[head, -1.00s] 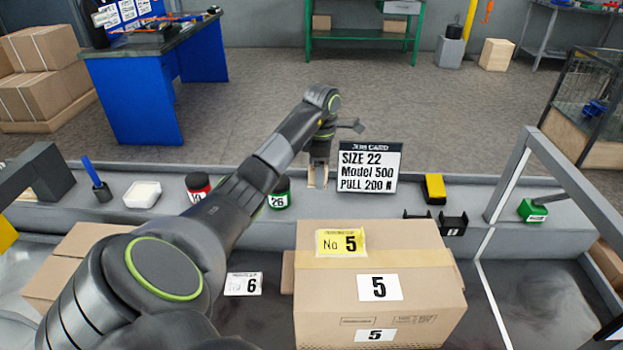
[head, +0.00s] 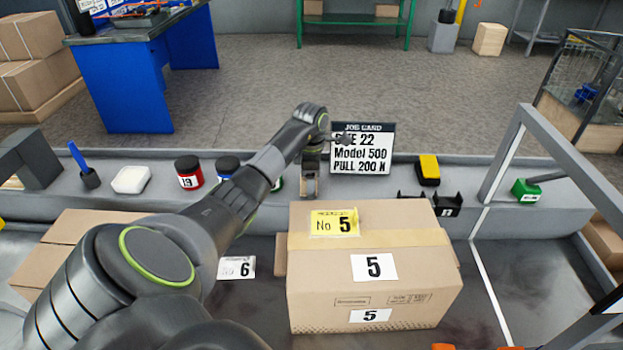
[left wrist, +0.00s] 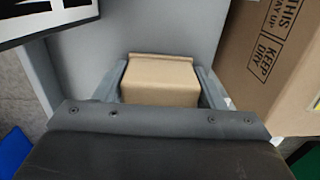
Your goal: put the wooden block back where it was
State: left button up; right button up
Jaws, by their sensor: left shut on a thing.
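The wooden block (left wrist: 160,82) is a plain tan block between the two dark fingers of my left gripper (left wrist: 163,92) in the left wrist view. The gripper is shut on it. In the head view my left gripper (head: 309,190) points down at the grey ledge, just left of and in front of the job card (head: 362,148). The block (head: 308,187) shows only small there. I cannot tell whether it touches the ledge. My right gripper is not in view.
A large carton marked 5 (head: 330,275) stands close in front of the gripper. On the ledge are a red jar (head: 188,172), a blue-lidded jar (head: 228,165) partly behind my arm, a white block (head: 131,180), a yellow-black item (head: 428,170) and a black holder (head: 447,204).

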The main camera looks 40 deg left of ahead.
pick_arm(q)
jog(key=shift+f, duration=0.15)
jog(key=o, duration=0.9)
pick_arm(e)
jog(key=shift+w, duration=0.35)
